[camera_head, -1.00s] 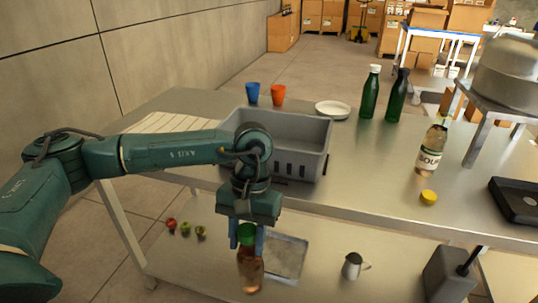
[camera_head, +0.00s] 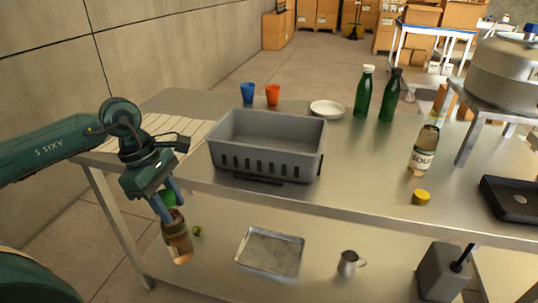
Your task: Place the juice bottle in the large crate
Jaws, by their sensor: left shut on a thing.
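The large grey crate (camera_head: 268,168) stands on the steel table, towards its left part, and its visible inside is empty. My left gripper (camera_head: 165,203) is shut on the green cap of a juice bottle (camera_head: 178,243) with brownish-orange contents. The bottle hangs tilted below the gripper, in front of the table's left front edge, lower than the tabletop and left of the crate. My right gripper is not in view.
A labelled bottle (camera_head: 423,150) and yellow lid (camera_head: 421,197) are at right. The lower shelf holds a metal tray (camera_head: 269,251) and jug (camera_head: 349,263).

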